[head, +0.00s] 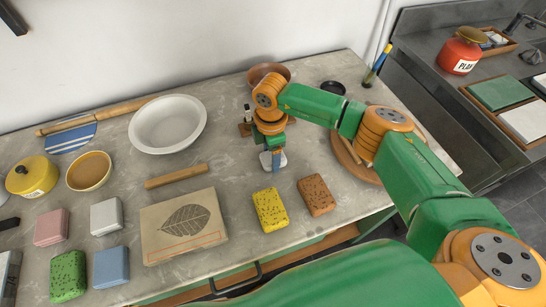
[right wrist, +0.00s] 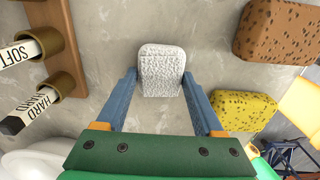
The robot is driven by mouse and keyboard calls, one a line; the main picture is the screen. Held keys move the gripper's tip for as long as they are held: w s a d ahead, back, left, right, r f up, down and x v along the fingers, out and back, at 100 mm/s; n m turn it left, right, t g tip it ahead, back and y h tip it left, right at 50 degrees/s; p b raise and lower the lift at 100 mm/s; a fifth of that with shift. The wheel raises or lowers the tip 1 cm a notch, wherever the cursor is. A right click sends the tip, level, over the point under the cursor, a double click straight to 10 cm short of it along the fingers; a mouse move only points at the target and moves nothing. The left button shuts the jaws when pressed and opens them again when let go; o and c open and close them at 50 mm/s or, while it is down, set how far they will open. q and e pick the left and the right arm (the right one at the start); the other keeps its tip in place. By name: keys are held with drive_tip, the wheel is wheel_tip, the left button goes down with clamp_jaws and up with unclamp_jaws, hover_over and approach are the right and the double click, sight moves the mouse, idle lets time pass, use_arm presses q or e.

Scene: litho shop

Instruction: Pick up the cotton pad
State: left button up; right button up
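The cotton pad (right wrist: 162,68) is a white, textured, rounded square lying on the grey worktop. In the right wrist view it is between the tips of my right gripper (right wrist: 160,78), whose two blue fingers are open on either side of its near part. A thin gap shows at the left finger; the right fingertip is very close to the pad's edge, and I cannot tell whether it touches. In the head view my right gripper (head: 275,157) points down over the cotton pad (head: 265,160), which it partly hides. My left gripper is not in view.
A yellow sponge (head: 270,210) and a brown sponge (head: 316,195) lie in front of the pad. A wooden holder (right wrist: 57,45) with labelled sticks stands close by. A white bowl (head: 168,125), wooden roller (head: 176,176) and leaf-printed block (head: 184,228) are to the left.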

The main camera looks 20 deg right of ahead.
drive_tip(key=c, duration=0.7)
drive_tip(key=shift+r+p, duration=0.3)
wheel_tip(320, 180, up, 4)
drive_tip(key=p, duration=0.3)
drive_tip(key=shift+w+f+p, duration=0.1)
drive_tip(key=shift+p, duration=0.2)
drive_tip(key=s+a+r+p, duration=0.2)
drive_tip(key=s+r+p, duration=0.5)
drive_tip(key=s, duration=0.7)
drive_tip(key=shift+a+r, duration=0.4)
drive_tip(key=shift+r, duration=0.4)
drive_tip(key=o, duration=0.7)
drive_tip(key=shift+c, duration=0.2)
drive_tip(key=shift+w, duration=0.1)
drive_tip(key=c, duration=0.4)
